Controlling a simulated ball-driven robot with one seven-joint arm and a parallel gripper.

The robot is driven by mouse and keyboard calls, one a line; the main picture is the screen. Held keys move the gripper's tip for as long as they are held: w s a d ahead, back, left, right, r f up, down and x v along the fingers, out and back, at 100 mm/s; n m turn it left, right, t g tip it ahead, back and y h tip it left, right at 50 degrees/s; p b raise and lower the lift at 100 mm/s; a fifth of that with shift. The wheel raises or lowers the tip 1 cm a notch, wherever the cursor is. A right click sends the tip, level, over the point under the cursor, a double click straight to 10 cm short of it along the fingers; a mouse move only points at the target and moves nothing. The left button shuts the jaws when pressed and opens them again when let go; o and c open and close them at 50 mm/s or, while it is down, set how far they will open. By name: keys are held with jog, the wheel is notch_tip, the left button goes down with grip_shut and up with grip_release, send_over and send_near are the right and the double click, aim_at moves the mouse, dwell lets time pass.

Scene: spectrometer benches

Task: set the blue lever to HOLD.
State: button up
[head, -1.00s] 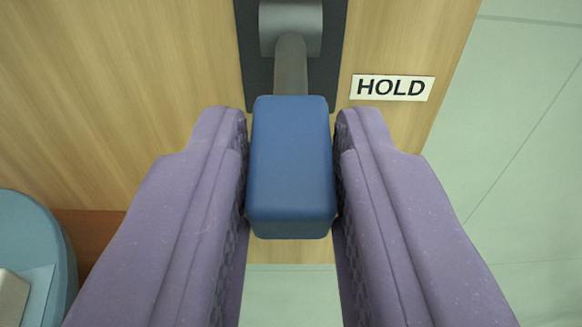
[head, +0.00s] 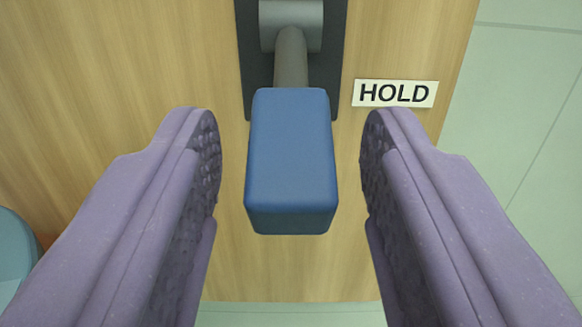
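The blue lever handle (head: 291,165) is a rounded block on a grey stem (head: 291,62) that comes from a grey pivot on a dark plate (head: 330,60). The handle points toward the bottom of the head view, level with or just below the HOLD label (head: 394,93), which is to the right of the stem. My gripper (head: 291,150) is open, with one purple finger on each side of the handle. There is a clear gap on both sides and neither finger touches it.
The lever plate is on a wooden panel (head: 140,60). The panel's edges show at the right and bottom, with pale tiled floor (head: 525,110) beyond. A light blue rounded object (head: 12,255) is at the lower left edge, partly cut off.

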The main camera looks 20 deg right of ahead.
jog(key=p+v, duration=0.2)
jog(key=v, duration=0.5)
jog(key=shift+s, duration=0.4)
jog(key=shift+a, duration=0.1)
jog(key=w+a+r+n, duration=0.1)
jog(key=w+a+r, duration=0.25)
jog(key=r, duration=0.35)
jog(key=w+a+r+n, duration=0.1)
jog(key=w+a+r, duration=0.2)
jog(key=a+r, duration=0.3)
jog(key=s+a+r+g, duration=0.1)
jog(key=a+r, duration=0.6)
jog(key=r, duration=0.2)
jog(key=s+a+r+g, duration=0.1)
jog(key=a+r, duration=0.5)
jog(key=r, duration=0.4)
jog(key=s+a+r+n+y, duration=0.1)
jog(key=s+a+r+y, duration=0.4)
jog(key=s+a+r, duration=1.2)
jog(key=s+a, duration=0.3)
jog(key=s, duration=0.1)
jog(key=shift+s+r+g, duration=0.15)
jog(key=shift+s+g, duration=0.15)
